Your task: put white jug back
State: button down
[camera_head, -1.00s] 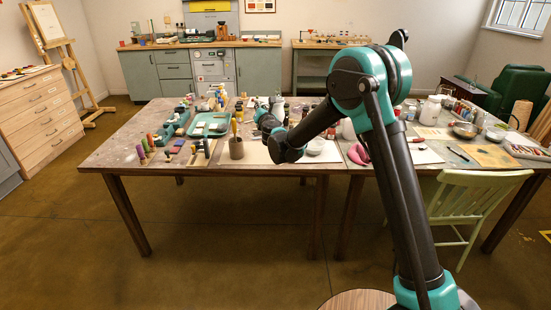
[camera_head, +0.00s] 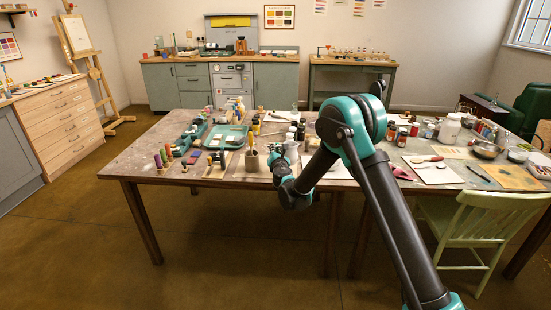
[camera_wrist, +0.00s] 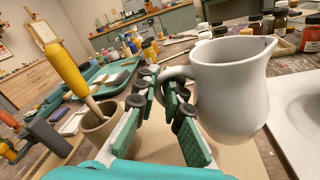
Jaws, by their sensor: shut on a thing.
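The white jug (camera_wrist: 230,88) is close in front of my wrist camera, with its spout to the right and its handle to the left. My gripper (camera_wrist: 168,92) is shut on the handle; the pads partly hide it. The jug looks close to upright with a slight tilt in the picture. A pale sheet or board (camera_wrist: 238,158) lies below it; I cannot tell whether the jug's base touches it. In the head view my gripper (camera_head: 279,160) is over the front part of the table, just right of the brush pot.
The brush pot (camera_wrist: 100,125) with a yellow-handled tool stands close left of my gripper. A teal tray (camera_head: 226,136) lies behind it. Dark-capped bottles (camera_wrist: 283,20) stand behind the jug, and a white dish (camera_wrist: 300,108) is at its right. A green chair (camera_head: 478,225) stands at the front right.

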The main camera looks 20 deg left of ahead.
jog(key=shift+f, duration=2.25)
jog(key=shift+f, duration=0.15)
jog(key=c, duration=1.6)
grip_release()
jog(key=shift+s+d+r, duration=0.15)
jog(key=shift+s+r, duration=0.05)
jog(key=shift+s, duration=0.05)
jog(key=v, duration=1.1)
jog(key=shift+s+d, duration=0.15)
jog(key=shift+s, duration=0.05)
